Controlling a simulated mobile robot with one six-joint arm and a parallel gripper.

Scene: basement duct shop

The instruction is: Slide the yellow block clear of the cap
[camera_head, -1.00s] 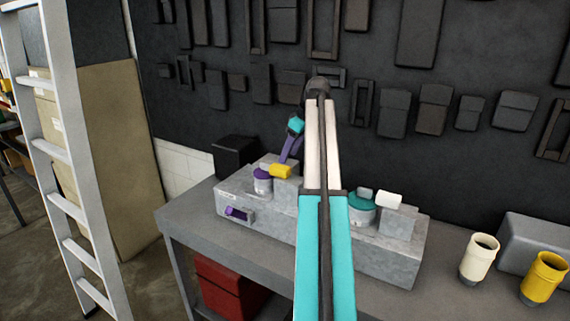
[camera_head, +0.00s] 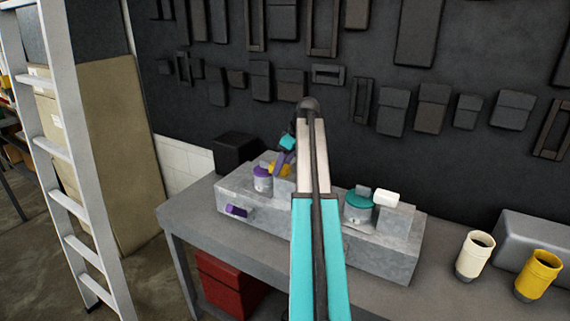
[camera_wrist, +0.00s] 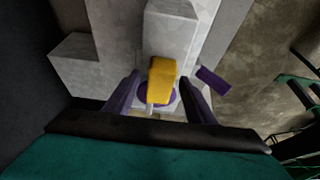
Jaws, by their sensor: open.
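The yellow block (camera_head: 277,171) lies on a raised grey step at the left of the grey fixture and is partly hidden by my gripper in the head view. In the wrist view the yellow block (camera_wrist: 162,78) reaches from the grey step over the purple cap (camera_wrist: 171,99), covering part of it. The purple cap (camera_head: 262,171) tops a pale round pot in the head view. My gripper (camera_head: 281,164) is open above the block. In the wrist view my gripper (camera_wrist: 161,80) has purple fingers on either side of the block, with gaps; contact cannot be told.
A purple handle (camera_head: 236,211) sticks out of the fixture's front (camera_head: 300,228). At the right stand a teal-capped pot (camera_head: 358,206) and a white block (camera_head: 386,198) on its own step. A black box (camera_head: 235,153) stands behind left; cream (camera_head: 474,255) and yellow (camera_head: 539,275) cups stand right.

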